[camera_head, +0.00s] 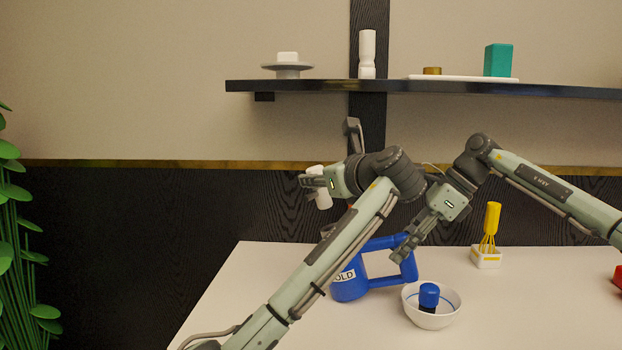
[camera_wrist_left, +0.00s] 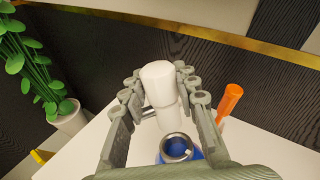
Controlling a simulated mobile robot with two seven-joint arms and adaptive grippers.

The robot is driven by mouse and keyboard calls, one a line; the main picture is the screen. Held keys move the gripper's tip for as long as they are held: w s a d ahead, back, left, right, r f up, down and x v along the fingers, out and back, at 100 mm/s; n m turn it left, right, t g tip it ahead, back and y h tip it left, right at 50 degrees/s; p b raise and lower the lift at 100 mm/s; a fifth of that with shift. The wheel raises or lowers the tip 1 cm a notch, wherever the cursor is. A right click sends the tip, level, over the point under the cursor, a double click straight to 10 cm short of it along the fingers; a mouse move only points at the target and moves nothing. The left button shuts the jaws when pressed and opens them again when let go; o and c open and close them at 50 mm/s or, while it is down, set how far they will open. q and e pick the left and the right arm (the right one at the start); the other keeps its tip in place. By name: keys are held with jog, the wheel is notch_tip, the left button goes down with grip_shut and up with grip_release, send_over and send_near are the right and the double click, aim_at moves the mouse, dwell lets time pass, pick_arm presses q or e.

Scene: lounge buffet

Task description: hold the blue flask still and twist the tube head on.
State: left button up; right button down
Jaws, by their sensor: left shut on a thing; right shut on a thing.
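The blue flask (camera_head: 350,285), with a big side handle and a white label reading in part "OLD", stands on the white table. My left forearm covers part of it. My right gripper (camera_head: 405,248) is shut on the handle's upper right part. My left gripper (camera_head: 313,183) is shut on the white tube head (camera_head: 322,200), above the flask. In the left wrist view the tube head (camera_wrist_left: 160,85) is between the fingers (camera_wrist_left: 157,88). The flask's metal-rimmed mouth (camera_wrist_left: 177,148) shows open below it, and the head appears off to one side of the mouth.
A white bowl (camera_head: 415,310) with a blue-capped item (camera_head: 429,295) stands right of the flask. A yellow whisk (camera_head: 492,220) stands in a white holder behind. An orange object (camera_wrist_left: 231,99) shows in the left wrist view. A shelf (camera_head: 330,86) runs above; a plant (camera_head: 15,220) is far left.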

aim_at(330, 206)
pick_arm(q)
jog(key=shift+s+d+f, duration=0.1)
jog(key=shift+f, duration=0.05)
jog(key=shift+s+d+f, duration=0.1)
jog(key=shift+d+f, duration=0.1)
jog(key=shift+f, duration=0.5)
jog(key=shift+d+f, duration=0.2)
jog(key=shift+f, duration=0.5)
jog(key=shift+d+f, duration=0.15)
jog(key=shift+f, duration=0.3)
dwell(0.4)
jog(key=shift+d+f, duration=0.15)
jog(key=shift+f, duration=0.2)
jog(key=shift+d+f, duration=0.15)
jog(key=shift+f, duration=0.45)
dwell(0.3)
jog(key=o, duration=1.2)
jog(key=shift+o, duration=0.2)
jog(key=shift+s+d, duration=0.1)
